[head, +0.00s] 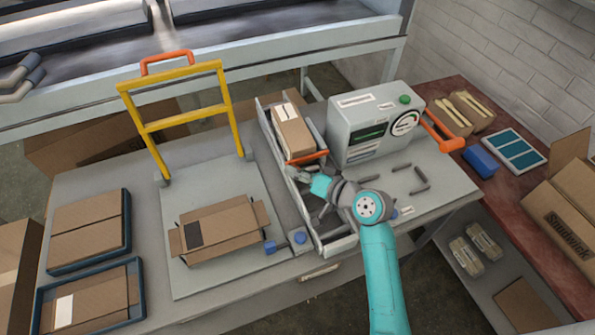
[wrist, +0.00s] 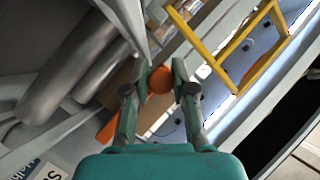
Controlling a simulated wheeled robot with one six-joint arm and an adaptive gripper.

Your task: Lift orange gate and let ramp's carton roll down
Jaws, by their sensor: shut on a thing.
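The orange gate (head: 308,158) is a bar lying across the ramp (head: 330,245), a grey channel with side walls. The ramp's carton (head: 293,132), brown with a white label, sits in the upper part of the channel, just behind the gate. My gripper (head: 300,172) is at the gate, on the side away from the carton. In the wrist view my gripper (wrist: 160,84) is shut on the rounded orange end of the gate (wrist: 160,79), with a finger on each side. Brown cardboard (wrist: 122,92) shows behind the left finger. My arm hides part of the lower ramp.
A grey press machine (head: 375,125) with an orange lever (head: 443,130) stands close to the right of the ramp. A yellow frame (head: 180,120) and an open carton (head: 220,228) are on the left. Small dark brackets (head: 412,180) lie on the bench right of my gripper.

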